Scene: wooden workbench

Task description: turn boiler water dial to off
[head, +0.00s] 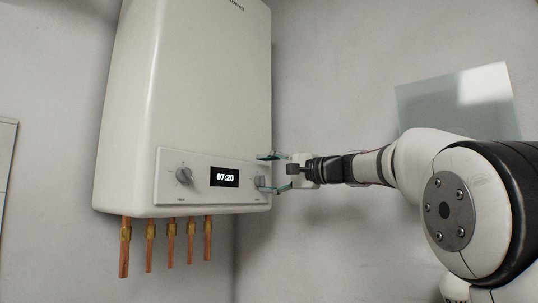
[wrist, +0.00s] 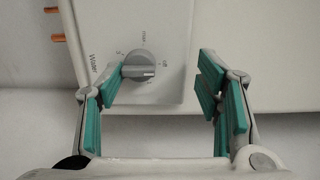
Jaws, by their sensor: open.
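The boiler's water dial (wrist: 140,64) is a grey round knob with a raised grip on a pale panel. The wrist view shows the word Water to its left and small marks around it; its exact setting is hard to read. In the head view the dial (head: 260,181) sits at the right end of the panel, right of the display. My gripper (head: 273,172) is open in front of this end of the panel. In the wrist view my gripper (wrist: 160,76) has teal-padded fingers spread either side of the dial, which lies nearer the left finger. No contact with the dial shows.
The white boiler (head: 190,85) hangs on a grey wall. Its panel also carries a left dial (head: 184,175) and a display (head: 225,177) reading 07:20. Several copper pipes (head: 208,240) come out underneath. A glassy pane (head: 460,103) is on the wall at right.

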